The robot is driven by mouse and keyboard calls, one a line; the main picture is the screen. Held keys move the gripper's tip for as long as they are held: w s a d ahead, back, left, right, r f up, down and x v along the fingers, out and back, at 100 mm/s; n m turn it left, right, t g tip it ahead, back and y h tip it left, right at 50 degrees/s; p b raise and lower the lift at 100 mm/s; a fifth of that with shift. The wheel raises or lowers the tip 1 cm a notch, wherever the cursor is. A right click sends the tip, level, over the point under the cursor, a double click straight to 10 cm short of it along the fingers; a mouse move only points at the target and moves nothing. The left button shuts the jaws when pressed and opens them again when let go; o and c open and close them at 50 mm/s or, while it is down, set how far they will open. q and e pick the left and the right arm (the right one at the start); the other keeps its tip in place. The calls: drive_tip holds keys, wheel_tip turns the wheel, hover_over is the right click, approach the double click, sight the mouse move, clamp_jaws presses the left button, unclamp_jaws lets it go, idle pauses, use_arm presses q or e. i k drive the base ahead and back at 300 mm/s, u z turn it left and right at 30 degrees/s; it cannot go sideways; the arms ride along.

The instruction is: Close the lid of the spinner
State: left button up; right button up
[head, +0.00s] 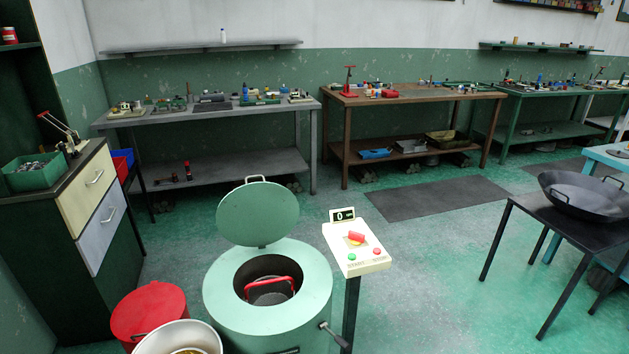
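The spinner (225,310) is a pale green drum on the floor at the lower middle of the head view. Its round green lid (258,215) stands raised and tilted back at the far side of the opening, with a small handle on its top edge. Inside the opening is a dark round piece with a red handle (270,284). Neither of my grippers shows in the head view.
A control panel (356,248) on a post stands right of the spinner. A red bin (148,308) and a metal pot (178,338) stand at its left. A black table (570,228) with a wok (585,195) is at right. Workbenches line the back wall.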

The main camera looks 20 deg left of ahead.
sight(258, 214)
drive_tip(key=z, duration=0.75)
drive_tip(key=i, duration=3.5)
drive_tip(key=u, duration=2.35)
drive_tip(key=i, duration=1.65)
drive_tip(key=u, duration=1.45)
drive_tip(key=i, duration=0.55)
drive_tip(key=u, duration=1.35)
